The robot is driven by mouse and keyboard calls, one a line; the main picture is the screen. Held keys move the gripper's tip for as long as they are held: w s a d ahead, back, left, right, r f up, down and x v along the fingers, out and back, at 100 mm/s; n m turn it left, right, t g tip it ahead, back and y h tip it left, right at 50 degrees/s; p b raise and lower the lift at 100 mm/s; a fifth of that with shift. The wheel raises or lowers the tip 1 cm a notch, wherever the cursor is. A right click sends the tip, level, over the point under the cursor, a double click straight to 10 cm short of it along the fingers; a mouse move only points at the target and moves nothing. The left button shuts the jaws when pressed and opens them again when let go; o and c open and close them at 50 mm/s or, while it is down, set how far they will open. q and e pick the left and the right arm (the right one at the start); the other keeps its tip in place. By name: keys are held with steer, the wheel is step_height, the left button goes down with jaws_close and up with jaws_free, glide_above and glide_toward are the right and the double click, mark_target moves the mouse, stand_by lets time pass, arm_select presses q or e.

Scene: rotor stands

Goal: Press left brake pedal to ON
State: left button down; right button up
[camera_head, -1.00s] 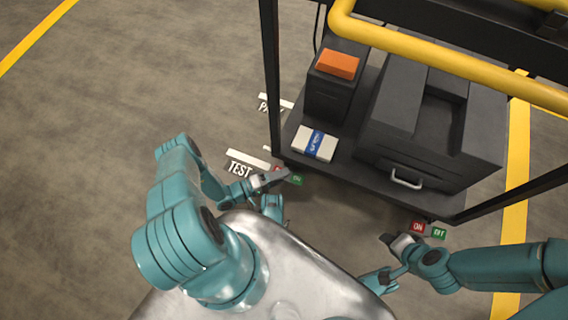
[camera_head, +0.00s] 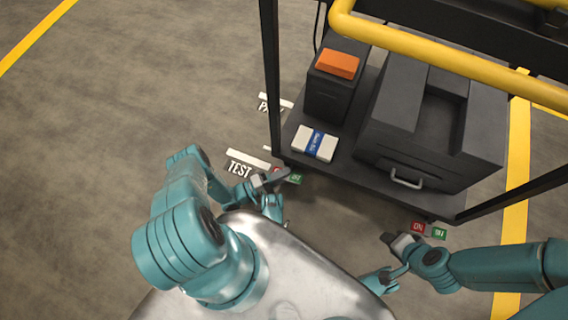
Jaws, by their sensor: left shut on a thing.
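The left brake pedal, with a red part and a green part (camera_head: 296,179), sits low at the cart's front left corner. My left gripper (camera_head: 275,179) is at this pedal, shut on it, and covers most of the red part. The right brake pedal shows a red ON part (camera_head: 418,227) and a green part (camera_head: 439,233) at the cart's front right corner. My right gripper (camera_head: 389,240) is just left of and below that pedal, apart from it. Its fingers are too small and dark to judge.
The dark cart (camera_head: 440,205) carries an orange-topped box (camera_head: 337,64), a white and blue pack (camera_head: 315,143) and a large dark case (camera_head: 420,135). Dark posts and a yellow rail (camera_head: 440,58) rise around it. A TEST floor marking (camera_head: 240,170) lies left of the left pedal.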

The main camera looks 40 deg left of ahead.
arm_select(q)
steer(key=shift+a, duration=0.1)
steer(key=c, duration=1.2)
jaws_free()
steer(key=shift+o, duration=0.2)
steer(key=v, duration=1.6)
steer(key=shift+s+f, duration=0.2)
steer(key=shift+f, duration=0.05)
steer(key=shift+r, duration=0.1)
